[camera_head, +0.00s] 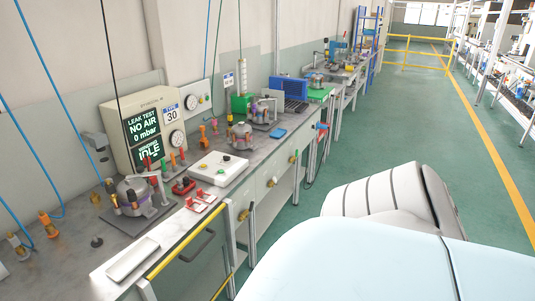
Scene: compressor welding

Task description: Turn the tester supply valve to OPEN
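The leak tester (120,109) is a beige box on the bench at the left. Its dark screen reads LEAK TEST, NO AIR, 0 mbar and IDLE in green and white. A round gauge (177,139) is on its right side. A wall panel (199,95) with another dial stands behind it. Small orange fittings (203,134) stand on the bench to the right of the tester. I cannot tell which small part is the supply valve, nor read a handle position. Neither of my grippers is in view.
A compressor (137,194) sits on a dark plate before the tester. A white button box (218,168), red clamps (201,203) and a pale tray (132,261) lie near the front edge. Blue hoses hang over the bench. The green floor (345,140) to the right is clear.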

